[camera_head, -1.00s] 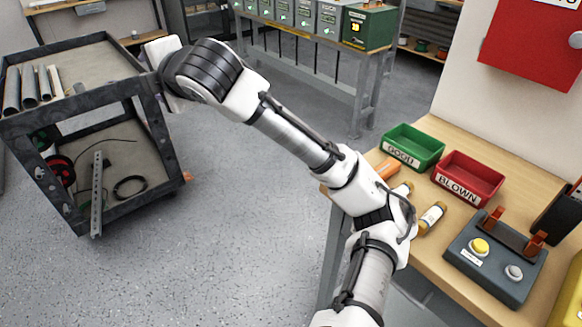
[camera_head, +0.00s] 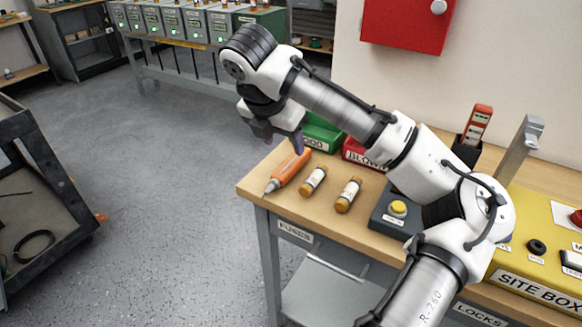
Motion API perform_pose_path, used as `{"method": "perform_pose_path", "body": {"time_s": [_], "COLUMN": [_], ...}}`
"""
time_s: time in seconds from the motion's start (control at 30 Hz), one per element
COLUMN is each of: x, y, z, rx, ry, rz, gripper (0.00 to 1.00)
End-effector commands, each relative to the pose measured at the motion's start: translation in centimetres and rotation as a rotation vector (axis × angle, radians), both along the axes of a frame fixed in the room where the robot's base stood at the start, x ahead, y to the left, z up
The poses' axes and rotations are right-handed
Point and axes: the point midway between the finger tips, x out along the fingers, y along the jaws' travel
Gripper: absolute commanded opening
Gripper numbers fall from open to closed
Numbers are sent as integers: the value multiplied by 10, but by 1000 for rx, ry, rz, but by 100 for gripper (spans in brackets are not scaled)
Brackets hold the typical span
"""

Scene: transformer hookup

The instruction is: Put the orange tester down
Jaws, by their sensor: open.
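The orange tester (camera_head: 290,170) lies at the left end of the wooden bench (camera_head: 325,213), its thin grey tip pointing to the front left. My gripper (camera_head: 282,140) is above and just behind the tester, with its fingers pointing down. The fingers are apart and hold nothing that I can see. One finger is close to the tester's rear end; I cannot tell whether they touch.
Two fuses, a left one (camera_head: 313,181) and a right one (camera_head: 348,195), lie right of the tester. Behind are the green bin (camera_head: 322,132) and the red bin (camera_head: 357,154), partly hidden by my arm. A grey button box (camera_head: 388,217) and yellow site box (camera_head: 535,262) stand right. A dark cart (camera_head: 62,180) is at left.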

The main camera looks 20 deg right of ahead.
Motion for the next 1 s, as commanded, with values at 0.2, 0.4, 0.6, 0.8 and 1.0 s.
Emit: {"method": "perform_pose_path", "body": {"time_s": [0.2, 0.4, 0.6, 0.8, 1.0], "x": [6, 10, 17, 20, 20], "y": [-8, -13, -22, -24, -24], "z": [-25, -41, -68, -76, -76], "rx": [0, 1, 1, 1, 1], "ry": [-2, -1, -1, -3, -4], "rz": [-1, -1, -1, 1, 2], "gripper": [56, 56, 56, 56, 47]}}
